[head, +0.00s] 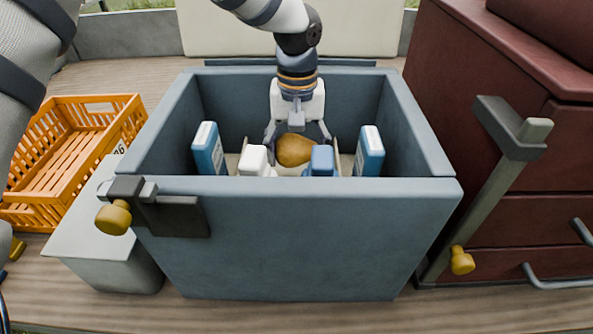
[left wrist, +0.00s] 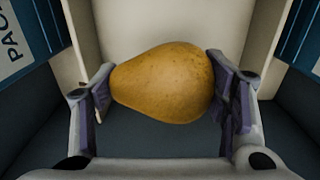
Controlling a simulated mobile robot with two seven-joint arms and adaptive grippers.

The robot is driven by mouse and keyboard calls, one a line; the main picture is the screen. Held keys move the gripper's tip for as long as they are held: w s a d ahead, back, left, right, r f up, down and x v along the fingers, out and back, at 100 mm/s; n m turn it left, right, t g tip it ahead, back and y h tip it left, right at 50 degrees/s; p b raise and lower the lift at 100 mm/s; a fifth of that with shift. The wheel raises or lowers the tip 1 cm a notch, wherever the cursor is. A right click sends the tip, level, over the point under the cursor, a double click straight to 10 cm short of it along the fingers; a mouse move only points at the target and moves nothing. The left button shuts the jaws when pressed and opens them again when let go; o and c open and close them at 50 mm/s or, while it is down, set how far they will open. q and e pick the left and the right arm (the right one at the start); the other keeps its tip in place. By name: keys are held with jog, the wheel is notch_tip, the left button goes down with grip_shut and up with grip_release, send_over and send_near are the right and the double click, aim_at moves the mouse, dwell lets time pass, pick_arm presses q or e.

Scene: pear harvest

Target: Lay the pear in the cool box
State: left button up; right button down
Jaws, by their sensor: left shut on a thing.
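The pear (head: 295,150) is golden brown and lies sideways between the fingers of my left gripper (head: 297,138). The left wrist view shows the pear (left wrist: 163,82) with a finger pad against each end, so my left gripper (left wrist: 168,95) is shut on it. The cool box (head: 310,235) is a blue-grey open box in the middle of the head view. My left gripper reaches down inside it, with the pear low between its walls. The front wall hides the box floor in the head view, so I cannot tell whether the pear touches anything below. My right gripper is not in view.
Blue and white packs (head: 208,150) stand inside the box on both sides of the pear, and white and blue bottle-like items (head: 254,160) stand in front. An orange crate (head: 80,150) is at the left. A dark red cabinet (head: 500,90) stands close at the right.

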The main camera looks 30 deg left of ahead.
aim_at(298, 136)
pick_arm(q)
jog(key=shift+f, duration=2.15)
jog(key=shift+f, duration=0.1)
jog(key=o, duration=1.3)
notch_tip(298, 136, up, 12)
jog(key=shift+r+p, duration=0.15)
jog(key=shift+p, duration=0.2)
